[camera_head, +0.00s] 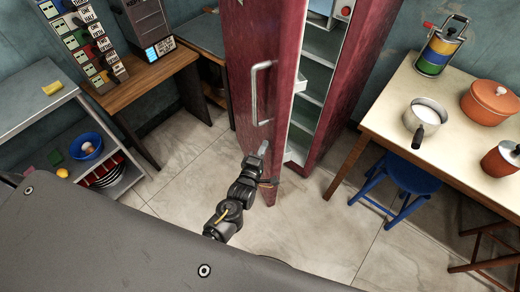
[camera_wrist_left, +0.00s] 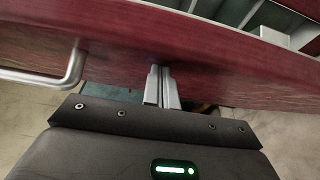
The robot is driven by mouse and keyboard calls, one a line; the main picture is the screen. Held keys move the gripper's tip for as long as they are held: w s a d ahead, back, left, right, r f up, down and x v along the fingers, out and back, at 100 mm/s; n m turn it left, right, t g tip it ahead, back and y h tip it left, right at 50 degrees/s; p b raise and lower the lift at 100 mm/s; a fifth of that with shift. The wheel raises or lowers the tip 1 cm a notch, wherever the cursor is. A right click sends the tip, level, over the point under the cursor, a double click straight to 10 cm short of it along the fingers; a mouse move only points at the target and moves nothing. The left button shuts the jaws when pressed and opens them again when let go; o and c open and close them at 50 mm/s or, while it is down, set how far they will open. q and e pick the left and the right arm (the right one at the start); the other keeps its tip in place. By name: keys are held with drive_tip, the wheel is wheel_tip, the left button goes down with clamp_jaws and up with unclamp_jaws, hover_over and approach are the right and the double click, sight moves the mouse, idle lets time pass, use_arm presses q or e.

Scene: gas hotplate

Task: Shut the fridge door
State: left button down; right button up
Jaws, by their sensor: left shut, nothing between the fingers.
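The dark red fridge (camera_head: 348,90) stands in the middle of the head view, with pale shelves showing inside. Its door (camera_head: 243,62) is open and turned toward me, with a metal bar handle (camera_head: 257,95) on its outer face. My left gripper (camera_head: 264,147) is shut and empty, below the handle and close to the door face. In the left wrist view the shut fingers (camera_wrist_left: 161,88) reach the red door (camera_wrist_left: 215,70), with the handle (camera_wrist_left: 70,70) to the left, not held. Whether the fingertips touch the door I cannot tell. My right gripper is not in view.
A table (camera_head: 405,85) with a saucepan (camera_head: 426,118) and orange pots stands at the right, a blue stool (camera_head: 410,176) in front of it. A wooden desk (camera_head: 150,80) and grey shelf unit (camera_head: 60,95) stand at the left. The tiled floor (camera_head: 310,235) near the door is clear.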

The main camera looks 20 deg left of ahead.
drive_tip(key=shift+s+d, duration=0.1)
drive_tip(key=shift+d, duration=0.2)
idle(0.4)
